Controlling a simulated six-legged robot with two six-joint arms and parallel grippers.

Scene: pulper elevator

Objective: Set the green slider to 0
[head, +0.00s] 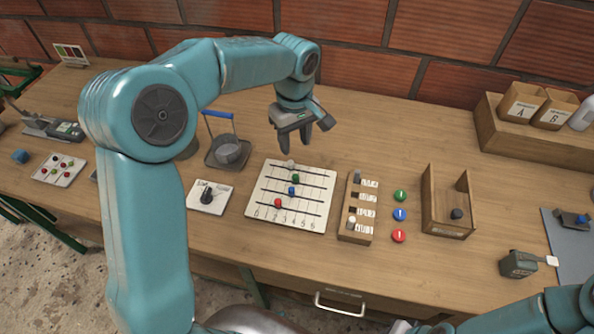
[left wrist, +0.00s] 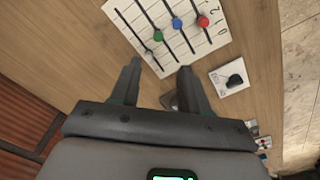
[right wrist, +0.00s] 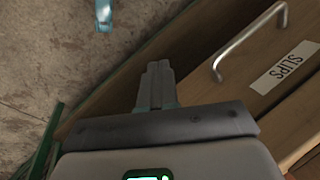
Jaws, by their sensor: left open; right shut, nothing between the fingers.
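The white slider board (head: 313,215) lies on the table with numbered tracks, 0 at its left end. The green slider (head: 295,179) stands partway along its track, around the middle, right of 0. It also shows in the left wrist view (left wrist: 158,36). A blue slider (head: 291,191), a red slider (head: 278,203) and a pale slider (head: 290,164) sit on the other tracks. My left gripper (head: 300,140) is open and empty, above the table just behind the board, apart from the green slider. My right gripper (right wrist: 158,66) is shut and empty, low by the drawer front.
A dial card (head: 211,197) lies left of the board, with a blue-handled scoop-like item (head: 228,150) behind it. A wooden switch block (head: 357,232) stands to the right, then round buttons (head: 400,195) and an open wooden box (head: 450,225). The drawer handle (head: 338,305) juts out in front.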

